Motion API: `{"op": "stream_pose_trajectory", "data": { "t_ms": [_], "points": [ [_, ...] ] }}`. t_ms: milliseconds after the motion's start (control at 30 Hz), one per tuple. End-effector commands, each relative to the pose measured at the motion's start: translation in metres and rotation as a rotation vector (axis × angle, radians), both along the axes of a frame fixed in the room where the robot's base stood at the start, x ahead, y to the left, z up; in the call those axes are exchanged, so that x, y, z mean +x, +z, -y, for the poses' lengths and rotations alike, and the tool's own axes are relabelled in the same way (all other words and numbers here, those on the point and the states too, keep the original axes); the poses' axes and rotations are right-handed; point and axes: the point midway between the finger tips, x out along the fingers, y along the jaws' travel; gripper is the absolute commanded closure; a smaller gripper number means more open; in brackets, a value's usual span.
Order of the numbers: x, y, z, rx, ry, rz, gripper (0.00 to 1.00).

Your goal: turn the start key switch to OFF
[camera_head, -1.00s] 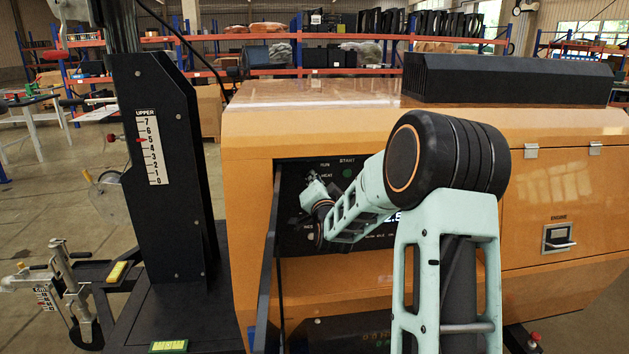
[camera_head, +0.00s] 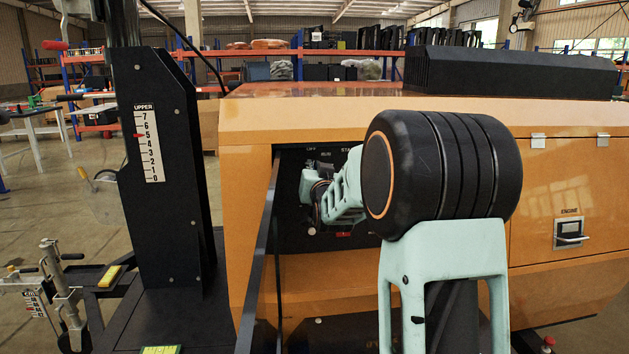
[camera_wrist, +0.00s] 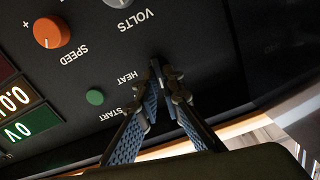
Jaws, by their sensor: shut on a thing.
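The dark control panel (camera_head: 296,238) is in a recess of the orange machine, and the wrist view shows it upside down. My gripper (camera_wrist: 160,82) has its fingertips brought together at the panel, beside the HEAT label (camera_wrist: 121,78). It is shut on the start key switch, which the fingers almost wholly hide; I cannot read its position. The START label (camera_wrist: 131,105) and a round green light (camera_wrist: 95,97) are to the left of the fingers. In the head view my gripper (camera_head: 310,188) is small and partly hidden by my own arm.
An orange SPEED knob (camera_wrist: 50,32), a grey VOLTS knob (camera_wrist: 121,2) and a lit green display (camera_wrist: 18,131) share the panel. In the head view, an open door edge (camera_head: 262,240) stands left of the recess, and a black mast (camera_head: 165,215) stands further left.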

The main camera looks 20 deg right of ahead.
Motion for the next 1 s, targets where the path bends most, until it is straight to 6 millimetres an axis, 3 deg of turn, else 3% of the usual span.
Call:
{"op": "stream_pose_trajectory", "data": {
  "t_ms": [400,900,1000],
  "points": [
    [0.0003,-0.0017,-0.0014,-0.174,0.001,-0.037,1.00],
    [0.0002,-0.0004,-0.0010,-0.195,0.000,-0.042,1.00],
    [0.0002,-0.0003,-0.0010,-0.195,0.000,-0.042,0.84]
  ]
}}
